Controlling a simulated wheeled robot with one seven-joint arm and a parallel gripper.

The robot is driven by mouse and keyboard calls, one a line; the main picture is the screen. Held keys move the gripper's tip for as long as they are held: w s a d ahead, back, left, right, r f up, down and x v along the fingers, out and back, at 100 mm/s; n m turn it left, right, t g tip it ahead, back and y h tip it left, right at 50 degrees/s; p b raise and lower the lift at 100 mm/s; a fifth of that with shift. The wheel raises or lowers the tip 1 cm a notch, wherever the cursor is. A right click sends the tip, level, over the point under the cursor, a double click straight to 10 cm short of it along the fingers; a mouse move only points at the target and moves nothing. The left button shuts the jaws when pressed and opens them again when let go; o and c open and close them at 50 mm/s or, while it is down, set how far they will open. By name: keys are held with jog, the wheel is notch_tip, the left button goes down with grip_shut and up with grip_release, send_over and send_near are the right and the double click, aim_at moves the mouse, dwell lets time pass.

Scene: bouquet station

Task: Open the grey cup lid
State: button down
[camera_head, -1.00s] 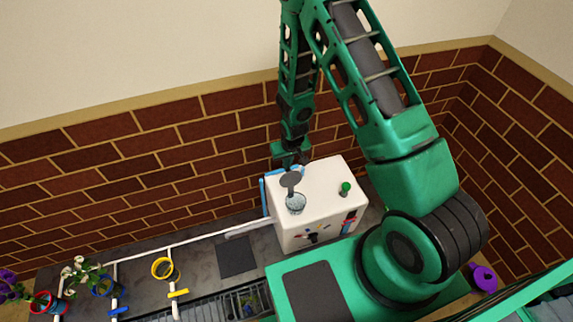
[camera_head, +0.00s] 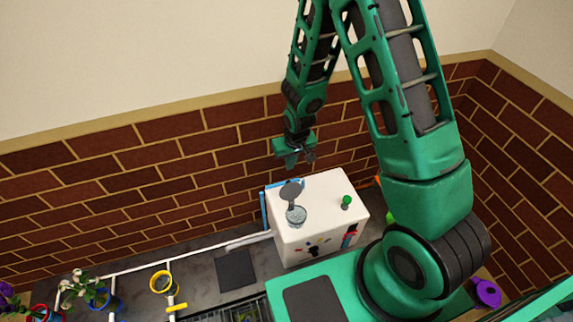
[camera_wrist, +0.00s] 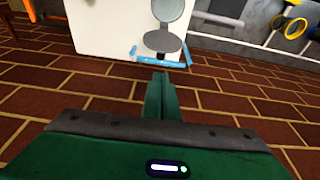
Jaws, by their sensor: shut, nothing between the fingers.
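The grey cup lid (camera_head: 291,192) stands swung back from the cup (camera_head: 296,215) on top of the white box (camera_head: 322,205), so the cup's round mouth is uncovered. In the wrist view the lid (camera_wrist: 162,42) is a grey disc at the box edge, with the cup (camera_wrist: 167,9) beyond it, cut by the top border. My gripper (camera_head: 309,155) is above and behind the box, apart from the lid. Its fingers are shut and empty; in the wrist view they (camera_wrist: 161,85) point toward the lid.
A blue pipe (camera_head: 264,208) runs along the box's left and back edges. A green knob (camera_head: 346,202) stands on the box top. The brick wall (camera_head: 180,165) is close behind. Rings and flowers are on the left counter.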

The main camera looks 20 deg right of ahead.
jog(key=shift+r, duration=0.25)
jog(key=s+d+r+m, duration=0.1)
jog(key=s+d+r, duration=0.2)
jog(key=d+r, duration=0.6)
jog(key=s+d+r+m+g, duration=0.1)
jog(key=s+d+r, duration=0.3)
jog(key=s+r, duration=0.4)
jog(key=s+d+r+m+g+h, duration=0.1)
jog(key=s+d+r+m, duration=0.1)
jog(key=s+d+r, duration=0.3)
jog(key=s+r, duration=0.3)
jog(key=shift+s+m, duration=0.3)
jog(key=shift+m, duration=0.1)
jog(key=c, duration=2.4)
grip_release()
jog(key=shift+m+g+y, duration=0.4)
jog(key=shift+m+y, duration=0.1)
jog(key=shift+m, duration=0.4)
jog(key=s+r, duration=0.1)
jog(key=s, duration=0.2)
jog(key=s+r, duration=0.2)
jog(key=s, duration=0.2)
jog(key=s+r, duration=0.1)
jog(key=s, duration=0.3)
jog(key=shift+s+r, duration=0.2)
jog(key=shift+r, duration=0.1)
jog(key=o, duration=0.7)
jog(key=shift+s, duration=0.25)
